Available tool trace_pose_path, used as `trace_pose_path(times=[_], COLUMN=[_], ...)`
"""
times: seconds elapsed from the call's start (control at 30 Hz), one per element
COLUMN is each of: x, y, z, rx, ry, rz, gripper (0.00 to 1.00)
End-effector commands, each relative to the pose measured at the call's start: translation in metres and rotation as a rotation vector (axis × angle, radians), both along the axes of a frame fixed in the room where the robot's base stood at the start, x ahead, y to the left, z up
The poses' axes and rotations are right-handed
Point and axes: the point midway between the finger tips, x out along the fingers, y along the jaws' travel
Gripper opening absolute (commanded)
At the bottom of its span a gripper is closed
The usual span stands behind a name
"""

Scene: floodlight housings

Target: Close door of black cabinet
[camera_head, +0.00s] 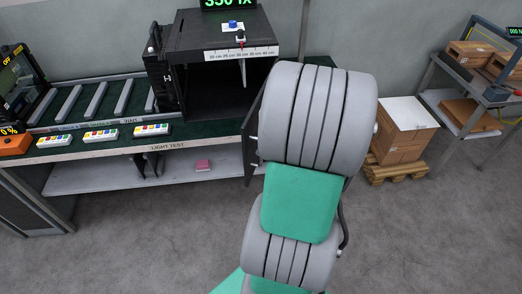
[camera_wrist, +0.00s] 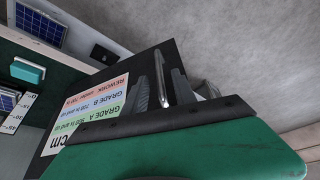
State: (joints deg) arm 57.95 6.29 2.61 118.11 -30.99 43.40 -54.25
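The black cabinet (camera_head: 220,98) stands on the green-topped bench in the head view, its front open and its inside dark. Its black door (camera_head: 252,137) stands swung out at the right side, partly hidden behind my arm. In the wrist view the door (camera_wrist: 130,72) is a black panel with a coloured grade label. A metal bar handle (camera_wrist: 160,80) sticks up from it. My gripper (camera_wrist: 161,90) has one finger on each side of this handle, with small gaps showing, so it looks open around it. In the head view my gripper is hidden behind my arm.
A roller conveyor (camera_head: 95,102) and several button panels (camera_head: 100,134) lie left of the cabinet. A lower shelf (camera_head: 120,178) runs under the bench. Cardboard boxes (camera_head: 402,130) on a pallet and a metal rack (camera_head: 470,110) stand at right. The front floor is clear.

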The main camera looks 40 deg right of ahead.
Motion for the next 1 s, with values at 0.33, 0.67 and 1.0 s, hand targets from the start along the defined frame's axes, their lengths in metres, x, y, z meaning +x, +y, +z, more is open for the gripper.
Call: trace_pose_path(times=[0.33, 0.67, 1.0], x=[0.015, 0.015, 0.015], y=[0.006, 0.006, 0.006], z=[-0.04, -0.04, -0.039], rx=[0.0, 0.0, 0.0], ry=[0.001, 0.001, 0.001], rz=[-0.001, -0.002, -0.002], gripper=[0.33, 0.21, 0.0])
